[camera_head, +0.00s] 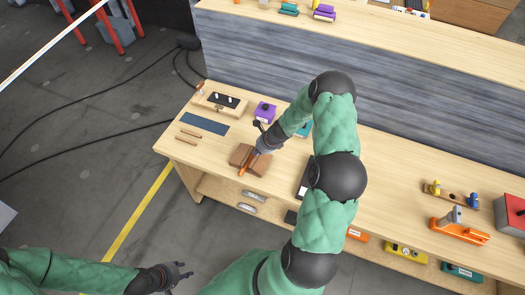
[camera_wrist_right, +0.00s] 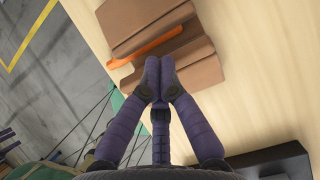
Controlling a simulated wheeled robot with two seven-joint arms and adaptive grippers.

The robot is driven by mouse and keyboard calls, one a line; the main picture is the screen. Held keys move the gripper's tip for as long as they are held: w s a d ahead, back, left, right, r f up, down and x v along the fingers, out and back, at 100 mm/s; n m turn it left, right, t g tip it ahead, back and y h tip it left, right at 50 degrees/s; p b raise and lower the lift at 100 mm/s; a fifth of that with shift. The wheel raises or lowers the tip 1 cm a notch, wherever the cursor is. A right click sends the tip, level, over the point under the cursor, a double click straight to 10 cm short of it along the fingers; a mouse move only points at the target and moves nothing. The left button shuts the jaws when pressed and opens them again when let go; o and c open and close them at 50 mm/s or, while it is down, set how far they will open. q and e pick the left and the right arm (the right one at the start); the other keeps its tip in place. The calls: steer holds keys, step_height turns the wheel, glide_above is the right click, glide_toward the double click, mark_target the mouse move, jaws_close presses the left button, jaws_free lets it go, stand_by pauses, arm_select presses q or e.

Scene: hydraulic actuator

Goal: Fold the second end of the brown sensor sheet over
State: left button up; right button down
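The brown sensor sheet (camera_head: 257,167) lies near the left end of the wooden workbench. In the right wrist view the brown sheet (camera_wrist_right: 185,72) shows as stacked, folded layers. An orange strip (camera_wrist_right: 146,48) lies between the brown parts, and one end sticks out at the left. My right gripper (camera_wrist_right: 153,72) has its purple fingertips together at the near edge of the sheet. I cannot tell whether they touch it, and nothing shows clearly between them. My left gripper (camera_head: 184,272) hangs low, off the bench and far from the sheet. Its fingers are too small to read.
A blue-grey strip (camera_head: 205,124), thin brown sticks (camera_head: 187,137) and a small wooden tray (camera_head: 205,100) lie left of the sheet. A purple block (camera_head: 265,111) stands behind it. A dark flat object (camera_head: 305,180) lies to its right. Bare wood surrounds the sheet.

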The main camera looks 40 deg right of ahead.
steer(key=shift+w+a+f, duration=0.25)
steer(key=shift+w+f, duration=0.2)
steer(key=shift+w, duration=0.1)
steer(key=shift+w+a+f, duration=0.2)
steer(key=shift+w+f, duration=0.25)
steer(key=shift+w, duration=0.05)
steer(key=shift+r, duration=0.1)
steer(key=shift+r+p, duration=0.75)
steer(key=shift+p, duration=0.1)
